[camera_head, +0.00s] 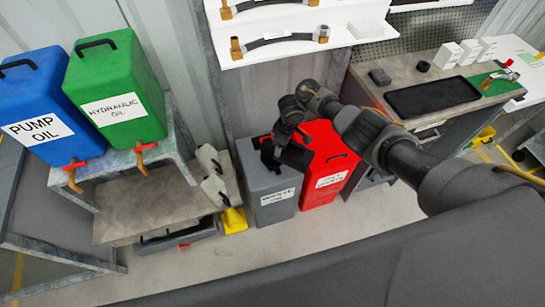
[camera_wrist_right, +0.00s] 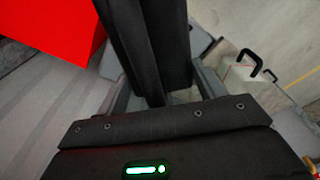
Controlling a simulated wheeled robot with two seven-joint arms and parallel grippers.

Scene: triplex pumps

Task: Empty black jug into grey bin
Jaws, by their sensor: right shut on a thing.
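The black jug (camera_head: 297,156) is in my right gripper (camera_head: 287,136), over the top of the grey bin (camera_head: 275,203). The jug looks tilted, with its lower end towards the bin's opening. In the right wrist view the jug (camera_wrist_right: 150,45) is a tall dark shape between the two fingers of my right gripper (camera_wrist_right: 155,90). The gripper hides part of the jug, and I cannot see whether liquid flows. The grey bin has a white label on its front. My left gripper is not in view.
A red bin (camera_head: 322,172) stands close against the grey bin's right side. White jugs (camera_head: 213,174) stand on a low bench to the left. Blue (camera_head: 50,110) and green (camera_head: 117,85) oil tanks sit on a stand. A workbench with a black tray (camera_head: 432,96) is at right.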

